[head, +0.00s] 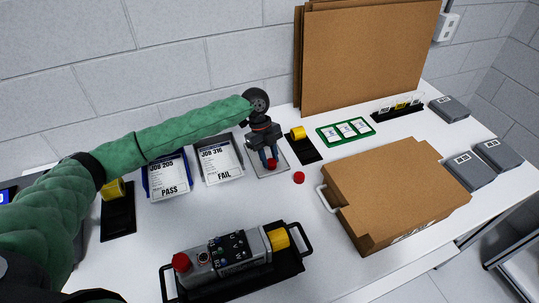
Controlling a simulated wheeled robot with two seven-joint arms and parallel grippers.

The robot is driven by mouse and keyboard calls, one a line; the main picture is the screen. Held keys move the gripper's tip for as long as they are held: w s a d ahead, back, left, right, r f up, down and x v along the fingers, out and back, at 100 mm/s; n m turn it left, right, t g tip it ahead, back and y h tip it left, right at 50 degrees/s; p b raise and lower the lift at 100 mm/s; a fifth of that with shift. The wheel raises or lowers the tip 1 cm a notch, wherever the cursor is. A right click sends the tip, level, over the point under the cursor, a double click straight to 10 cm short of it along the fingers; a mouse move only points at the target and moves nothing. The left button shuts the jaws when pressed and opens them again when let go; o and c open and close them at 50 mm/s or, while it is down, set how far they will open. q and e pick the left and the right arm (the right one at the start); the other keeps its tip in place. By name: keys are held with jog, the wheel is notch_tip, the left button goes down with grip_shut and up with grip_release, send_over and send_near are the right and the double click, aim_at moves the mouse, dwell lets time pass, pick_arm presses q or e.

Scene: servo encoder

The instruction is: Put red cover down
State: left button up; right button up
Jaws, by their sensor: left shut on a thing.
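My left gripper (271,158) comes in from the left on a green-sleeved arm and points down. A second round red piece (299,177) lies on the white table (330,260), just to the right of the plate. My right gripper is not in view.
FAIL (219,160) and PASS (168,178) trays stand left of the gripper. A yellow part (298,133) on a black base is at its right. A control box (225,252), cardboard box (400,190), green card holder (345,131) and grey cases (497,154) surround clear table.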

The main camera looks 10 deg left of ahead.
pick_arm(q)
jog(key=shift+f, duration=0.15)
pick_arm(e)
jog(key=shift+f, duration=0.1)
pick_arm(q)
jog(key=o, duration=0.9)
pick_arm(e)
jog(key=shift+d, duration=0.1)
pick_arm(q)
jog(key=shift+b+v, duration=2.35)
jog(key=shift+v, duration=3.75)
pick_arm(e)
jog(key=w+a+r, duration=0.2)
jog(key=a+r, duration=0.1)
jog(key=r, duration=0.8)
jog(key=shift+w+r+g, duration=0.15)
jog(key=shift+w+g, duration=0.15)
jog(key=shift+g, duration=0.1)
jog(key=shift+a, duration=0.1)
